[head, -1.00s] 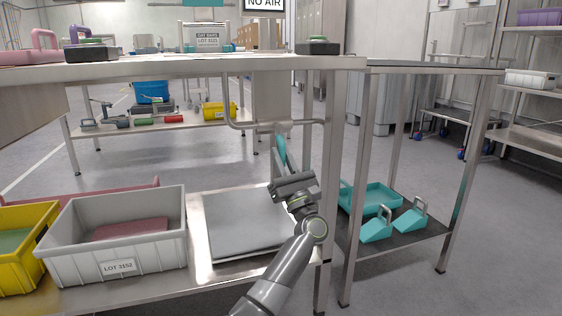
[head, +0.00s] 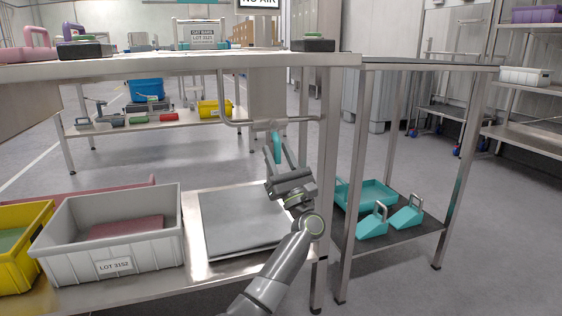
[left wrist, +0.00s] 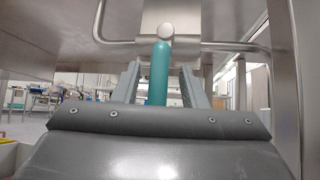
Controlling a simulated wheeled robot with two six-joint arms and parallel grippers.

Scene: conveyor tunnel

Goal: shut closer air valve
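The air valve's teal handle (head: 277,148) hangs down below the steel pipe (head: 236,122) under the table edge, crosswise to the level pipe. In the left wrist view the teal handle (left wrist: 160,72) stands upright under a round pale hub (left wrist: 165,31). My left gripper (head: 279,150) is raised from below with its two fingers apart, one on each side of the handle. In the left wrist view, a gap shows between the handle and each finger of the left gripper (left wrist: 159,86). The handle's lower end is hidden behind the gripper body. My right gripper is out of view.
A steel table leg (head: 335,180) stands close to the right of my left arm. A grey tote (head: 160,240) and a flat grey plate (head: 236,222) lie on the lower shelf. Teal scoops and a tray (head: 372,195) sit on the right shelf. A "NO AIR" sign shows above.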

